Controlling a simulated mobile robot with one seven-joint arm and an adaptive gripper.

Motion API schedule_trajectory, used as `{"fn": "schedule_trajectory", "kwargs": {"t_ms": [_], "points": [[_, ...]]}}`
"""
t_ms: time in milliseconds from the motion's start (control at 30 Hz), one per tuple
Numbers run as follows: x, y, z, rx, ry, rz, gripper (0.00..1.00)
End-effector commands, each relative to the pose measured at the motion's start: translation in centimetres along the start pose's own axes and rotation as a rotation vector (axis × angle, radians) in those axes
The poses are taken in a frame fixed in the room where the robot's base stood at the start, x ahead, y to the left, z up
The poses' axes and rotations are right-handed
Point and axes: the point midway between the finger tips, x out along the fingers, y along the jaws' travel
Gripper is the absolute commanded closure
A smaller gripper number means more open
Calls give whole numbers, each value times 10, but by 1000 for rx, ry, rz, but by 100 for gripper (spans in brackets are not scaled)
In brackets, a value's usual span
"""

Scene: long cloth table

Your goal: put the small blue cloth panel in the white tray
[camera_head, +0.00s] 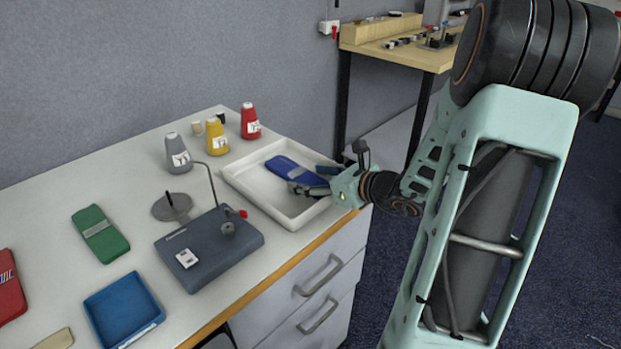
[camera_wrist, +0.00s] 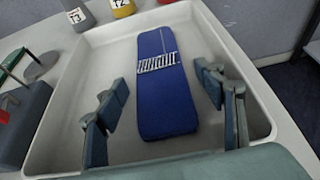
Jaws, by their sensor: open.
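The small blue cloth panel (camera_head: 283,165) lies in the white tray (camera_head: 237,184) at the right end of the table. In the wrist view the panel (camera_wrist: 165,100) is a long blue rectangle with rounded corners and a black-and-white striped label, flat on the floor of the tray (camera_wrist: 75,100). My gripper (camera_head: 312,178) is over the tray at the panel's near end. In the wrist view its two fingers (camera_wrist: 165,95) are spread apart, one on each side of the panel, with a gap to it on both sides. It holds nothing.
Grey, yellow and red cones (camera_head: 214,136) stand behind the tray. A dark grey device (camera_head: 208,250) with a thin bent rod stands left of it. A green panel (camera_head: 100,234) and a blue tray (camera_head: 124,312) lie further left. A wooden bench (camera_head: 405,52) stands behind.

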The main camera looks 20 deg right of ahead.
Motion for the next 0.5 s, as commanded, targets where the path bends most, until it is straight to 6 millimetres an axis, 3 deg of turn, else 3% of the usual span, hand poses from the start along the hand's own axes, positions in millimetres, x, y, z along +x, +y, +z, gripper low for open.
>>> {"fn": "schedule_trajectory", "kwargs": {"t_ms": [233, 500], "points": [[-6, -1, 4, 0, 1, -2, 37], [-61, -2, 5, 0, 1, -6, 37]]}}
